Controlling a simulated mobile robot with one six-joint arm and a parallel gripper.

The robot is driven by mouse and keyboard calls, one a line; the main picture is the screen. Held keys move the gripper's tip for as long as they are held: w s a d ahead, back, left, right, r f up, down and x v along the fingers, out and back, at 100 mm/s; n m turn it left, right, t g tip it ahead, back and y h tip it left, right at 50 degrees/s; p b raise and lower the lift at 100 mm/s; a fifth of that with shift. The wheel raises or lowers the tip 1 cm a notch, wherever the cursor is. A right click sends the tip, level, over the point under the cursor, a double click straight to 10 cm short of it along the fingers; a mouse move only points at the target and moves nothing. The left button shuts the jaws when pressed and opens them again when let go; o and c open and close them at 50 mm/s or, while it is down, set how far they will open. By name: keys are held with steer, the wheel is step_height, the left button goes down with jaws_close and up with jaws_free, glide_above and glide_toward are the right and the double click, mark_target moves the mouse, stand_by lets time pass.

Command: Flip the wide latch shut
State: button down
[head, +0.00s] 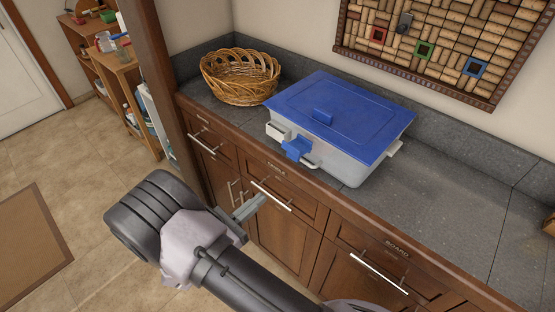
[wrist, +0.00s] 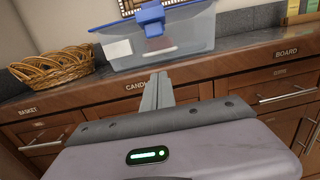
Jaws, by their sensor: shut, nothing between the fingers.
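A clear plastic box (head: 350,165) with a blue lid (head: 345,105) stands on the counter, and the lid lies flat on top. A wide blue latch (head: 297,149) sticks outward from the box's front side; it also shows at the upper middle of the wrist view (wrist: 152,20). My gripper (head: 262,199) is shut and empty. It is in front of the counter's edge, below the latch and apart from it. In the wrist view the closed fingers (wrist: 158,78) point toward the box, below the latch.
A wicker basket (head: 240,76) stands left of the box. Cabinet drawers with metal bar handles (head: 272,195) line the counter's front near my gripper. A cork board (head: 440,45) hangs on the wall behind.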

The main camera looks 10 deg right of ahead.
mark_target(296, 150)
steer(key=shift+s+d, duration=0.1)
steer(key=shift+d, duration=0.1)
steer(key=w+d+r+b, duration=0.3)
steer(key=w+d, duration=0.3)
steer(key=d, duration=0.2)
steer(key=shift+d+r+b, duration=0.3)
steer(key=shift+d+r, duration=0.1)
steer(key=shift+r, duration=0.45)
